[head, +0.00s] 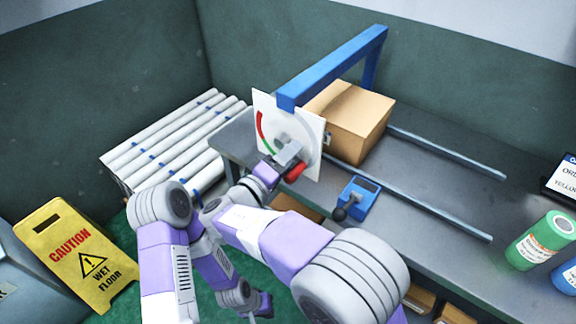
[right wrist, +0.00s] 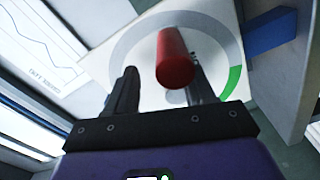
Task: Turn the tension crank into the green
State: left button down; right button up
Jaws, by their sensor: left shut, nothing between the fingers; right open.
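The white dial plate (head: 311,130) stands upright under the blue frame, with a red arc at its left and a short green arc (head: 269,150) below that. The crank's red handle (head: 296,172) sticks out from the lower part of the dial. My right gripper (head: 282,166) is at the handle. In the right wrist view the open fingers (right wrist: 162,74) stand on either side of the red handle (right wrist: 175,62), with a gap at the left; contact at the right is unclear. The green arc (right wrist: 233,82) shows at right. The crank's pointer is not clear. My left gripper (head: 264,308) is shut and empty, low over the floor.
A blue frame (head: 335,66) arches over a cardboard box (head: 349,112) behind the dial. A blue lever box (head: 358,197) stands on the grey table right of my right arm. White rollers (head: 165,135) lie left; a yellow wet-floor sign (head: 75,255) stands lower left.

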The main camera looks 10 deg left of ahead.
notch_tip(320, 180, up, 4)
jog(key=shift+r+p, duration=0.25)
jog(key=shift+p, duration=0.25)
jog(key=shift+a, duration=0.1)
jog(key=shift+f, duration=0.1)
jog(key=b+v, duration=0.1)
jog(key=v, duration=0.7)
jog(key=shift+s+f+b, duration=0.25)
jog(key=shift+s+b, duration=0.05)
jog(key=shift+b, duration=0.05)
